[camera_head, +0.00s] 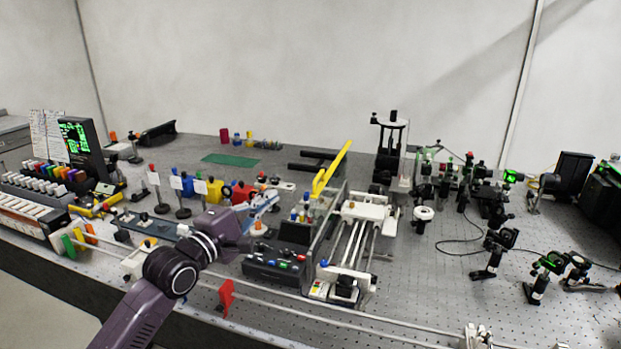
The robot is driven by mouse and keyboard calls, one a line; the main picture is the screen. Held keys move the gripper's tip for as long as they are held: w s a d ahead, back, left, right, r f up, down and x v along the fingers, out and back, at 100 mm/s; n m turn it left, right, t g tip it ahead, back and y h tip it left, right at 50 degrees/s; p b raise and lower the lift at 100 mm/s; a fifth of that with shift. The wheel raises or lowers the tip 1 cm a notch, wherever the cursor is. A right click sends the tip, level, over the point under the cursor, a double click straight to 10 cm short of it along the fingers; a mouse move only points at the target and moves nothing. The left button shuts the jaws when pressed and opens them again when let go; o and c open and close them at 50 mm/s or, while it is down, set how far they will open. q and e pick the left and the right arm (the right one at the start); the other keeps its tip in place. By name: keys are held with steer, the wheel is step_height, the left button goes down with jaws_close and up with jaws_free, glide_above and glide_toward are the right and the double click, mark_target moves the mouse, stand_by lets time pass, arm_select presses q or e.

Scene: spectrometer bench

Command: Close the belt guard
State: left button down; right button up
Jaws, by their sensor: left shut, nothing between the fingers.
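The belt guard appears to be the yellow slatted panel (331,168) in the middle of the head view. It stands raised and tilted, its upper end leaning right, above the left side of a white stage with parallel rails (351,243). Its hinge is too small to make out. My left gripper (272,200) is shut and empty, to the left of the guard and apart from it in the picture. My purple left arm reaches in from the lower left. My right gripper cannot be made out.
A dark control box with coloured buttons (277,270) stands below my left gripper, left of the stage. Small labelled stands (183,211) and coloured parts crowd the left. Black optical mounts (490,262) stand on the right. A long rail (330,317) runs along the front edge.

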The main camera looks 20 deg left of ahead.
arm_select(q)
steer(key=w+d+r+p, duration=0.1)
steer(key=w+d+p, duration=0.3)
steer(key=w+d, duration=0.2)
steer(key=shift+x, duration=1.15)
arm_select(e)
steer(key=r, duration=0.1)
steer(key=s+r, duration=0.1)
steer(key=r, duration=0.2)
steer(key=shift+s+a+r, duration=0.3)
steer(key=shift+a+r, duration=0.05)
arm_select(q)
steer(key=shift+a+r, duration=0.15)
arm_select(e)
steer(key=shift+s, duration=0.1)
